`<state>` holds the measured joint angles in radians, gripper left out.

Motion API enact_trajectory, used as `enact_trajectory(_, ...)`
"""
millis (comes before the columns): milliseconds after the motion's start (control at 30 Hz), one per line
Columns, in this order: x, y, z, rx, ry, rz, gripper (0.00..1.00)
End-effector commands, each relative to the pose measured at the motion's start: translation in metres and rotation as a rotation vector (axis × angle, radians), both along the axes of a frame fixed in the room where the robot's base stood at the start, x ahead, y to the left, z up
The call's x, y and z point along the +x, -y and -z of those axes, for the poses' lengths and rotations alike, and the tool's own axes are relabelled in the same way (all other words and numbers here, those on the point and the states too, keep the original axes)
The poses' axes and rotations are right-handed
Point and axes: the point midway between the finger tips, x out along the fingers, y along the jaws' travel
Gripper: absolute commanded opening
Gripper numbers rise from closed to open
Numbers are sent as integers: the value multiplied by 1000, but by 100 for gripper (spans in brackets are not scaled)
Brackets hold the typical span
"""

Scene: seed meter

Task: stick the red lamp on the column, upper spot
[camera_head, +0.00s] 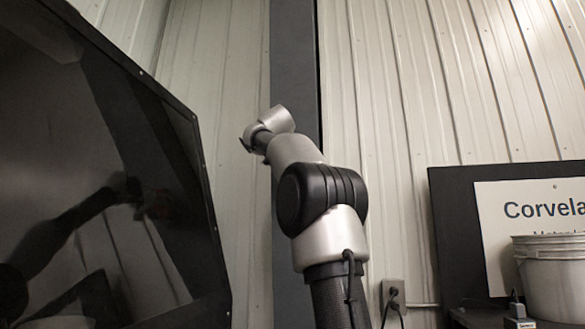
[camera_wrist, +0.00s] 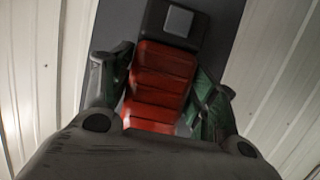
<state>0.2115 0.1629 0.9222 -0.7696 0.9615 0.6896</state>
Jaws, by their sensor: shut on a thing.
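In the wrist view the red lamp (camera_wrist: 158,82) has a red ribbed body and a black end with a small grey square. My gripper (camera_wrist: 160,95) has a finger on each side of the red body and is shut on it. The dark grey column (camera_wrist: 226,30) is behind the lamp; whether they touch cannot be told. In the head view the column (camera_head: 294,60) runs upright behind my arm. My gripper (camera_head: 252,140) is mostly hidden behind my wrist there, and the lamp cannot be made out.
A large glossy dark panel (camera_head: 90,170) fills the left side and reflects my arm. A dark board with a white sign (camera_head: 530,225), a white bucket (camera_head: 553,275) and an outlet with a cord (camera_head: 393,297) are at the right. Ribbed metal wall (camera_head: 400,90) lies behind.

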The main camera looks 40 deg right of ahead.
Motion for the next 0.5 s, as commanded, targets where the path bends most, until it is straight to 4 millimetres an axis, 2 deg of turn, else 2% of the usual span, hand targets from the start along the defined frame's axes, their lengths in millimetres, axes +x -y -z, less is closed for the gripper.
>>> enact_trajectory(400, 3, 4, -1, -1, 0, 1, 36)
enact_trajectory(433, 3, 4, -1, -1, 0, 1, 64)
enact_trajectory(500, 3, 4, -1, -1, 0, 1, 77)
